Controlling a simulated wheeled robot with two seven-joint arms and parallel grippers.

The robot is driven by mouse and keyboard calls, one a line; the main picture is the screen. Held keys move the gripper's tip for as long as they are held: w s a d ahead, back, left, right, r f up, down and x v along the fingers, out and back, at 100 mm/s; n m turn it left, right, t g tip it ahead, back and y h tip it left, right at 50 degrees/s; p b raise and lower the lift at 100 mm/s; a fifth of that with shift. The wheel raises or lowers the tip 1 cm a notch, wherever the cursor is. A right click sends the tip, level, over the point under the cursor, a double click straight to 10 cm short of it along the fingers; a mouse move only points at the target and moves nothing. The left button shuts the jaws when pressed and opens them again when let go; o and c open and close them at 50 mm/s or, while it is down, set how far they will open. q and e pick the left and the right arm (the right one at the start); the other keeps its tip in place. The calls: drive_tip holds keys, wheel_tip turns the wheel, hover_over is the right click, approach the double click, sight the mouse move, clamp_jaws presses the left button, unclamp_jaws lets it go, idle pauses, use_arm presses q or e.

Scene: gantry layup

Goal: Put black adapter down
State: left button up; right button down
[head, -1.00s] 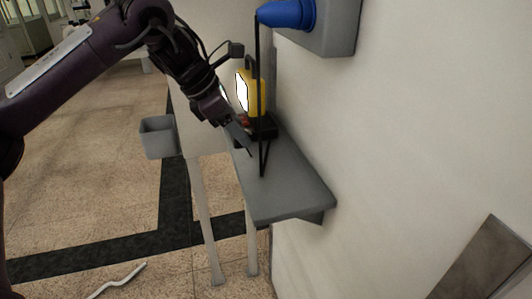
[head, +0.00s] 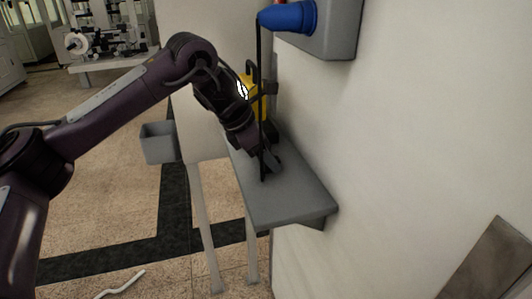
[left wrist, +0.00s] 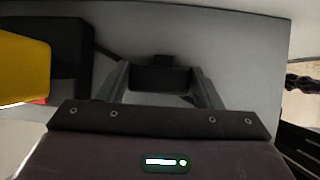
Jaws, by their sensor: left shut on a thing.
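The black adapter (left wrist: 160,78) shows in the left wrist view as a dark block between the two fingers of my left gripper (left wrist: 162,88). The gripper is shut on it. The grey shelf (left wrist: 240,50) lies close behind it; I cannot tell whether the adapter touches it. In the head view, my left gripper (head: 272,165) is low over the grey shelf (head: 290,200), just in front of the yellow lamp. The adapter cannot be made out there. My right gripper is not in view.
A yellow lamp (head: 247,88) stands at the back of the shelf, partly behind my arm. A black cable (head: 260,60) hangs from a blue plug (head: 288,17) on the wall, close to the gripper. The shelf's front part is clear. A grey bin (head: 158,143) is at left.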

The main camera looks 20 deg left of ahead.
use_arm(q)
drive_tip(key=o, duration=1.2)
drive_tip(key=shift+f, duration=0.2)
drive_tip(key=shift+s+r, duration=0.1)
drive_tip(key=shift+r, duration=0.05)
drive_tip(key=shift+a+r, duration=0.15)
drive_tip(key=shift+r, duration=0.15)
drive_tip(key=p+v, duration=0.2)
drive_tip(key=v, duration=0.9)
drive_tip(key=shift+r+p, duration=0.15)
drive_tip(key=shift+p, duration=0.2)
